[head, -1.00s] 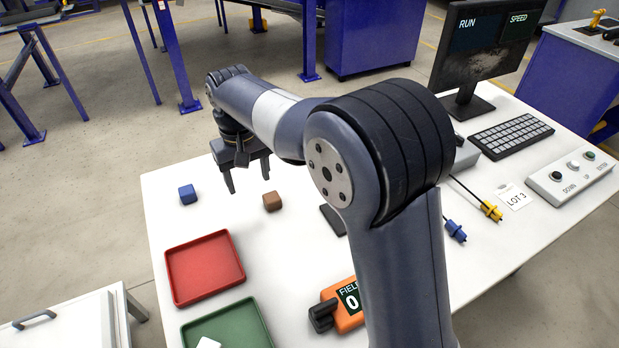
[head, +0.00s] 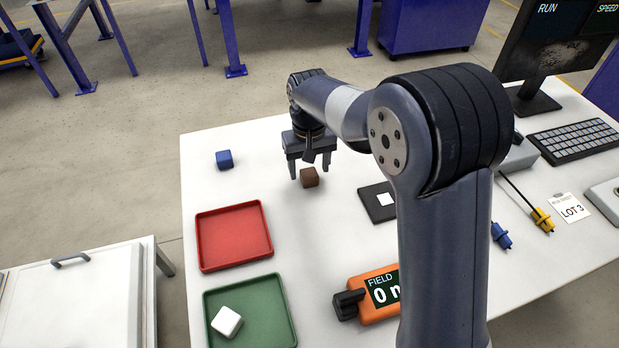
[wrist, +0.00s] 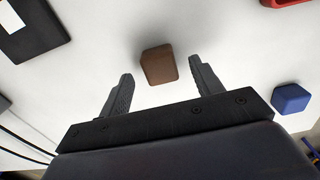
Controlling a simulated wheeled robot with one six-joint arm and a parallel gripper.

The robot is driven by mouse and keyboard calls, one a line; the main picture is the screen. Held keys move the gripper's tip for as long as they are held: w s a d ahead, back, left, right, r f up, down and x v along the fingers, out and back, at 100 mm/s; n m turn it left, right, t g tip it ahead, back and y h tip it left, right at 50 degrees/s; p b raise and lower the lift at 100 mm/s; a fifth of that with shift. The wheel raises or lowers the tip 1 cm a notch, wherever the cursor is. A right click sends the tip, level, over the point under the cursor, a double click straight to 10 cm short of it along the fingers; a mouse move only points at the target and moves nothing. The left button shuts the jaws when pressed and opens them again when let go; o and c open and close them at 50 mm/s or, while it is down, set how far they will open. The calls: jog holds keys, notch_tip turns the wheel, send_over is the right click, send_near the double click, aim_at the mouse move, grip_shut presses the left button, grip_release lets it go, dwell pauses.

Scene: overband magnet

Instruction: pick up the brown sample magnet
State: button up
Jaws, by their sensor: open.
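The brown sample magnet (head: 309,177) is a small brown block on the white table, right of the blue block and above the red tray in the head view. I cannot tell the exact height of the fingertips above the table.
A blue block (head: 225,159) stands to the left. A red tray (head: 203,243) is empty, and a green tray (head: 281,308) holds a white block (head: 226,321). A dark pad (head: 377,214) lies right of the magnet. An orange field meter (head: 372,309) sits nearer.

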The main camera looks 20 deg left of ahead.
jog(key=shift+f, duration=0.85)
jog(key=shift+c, duration=0.3)
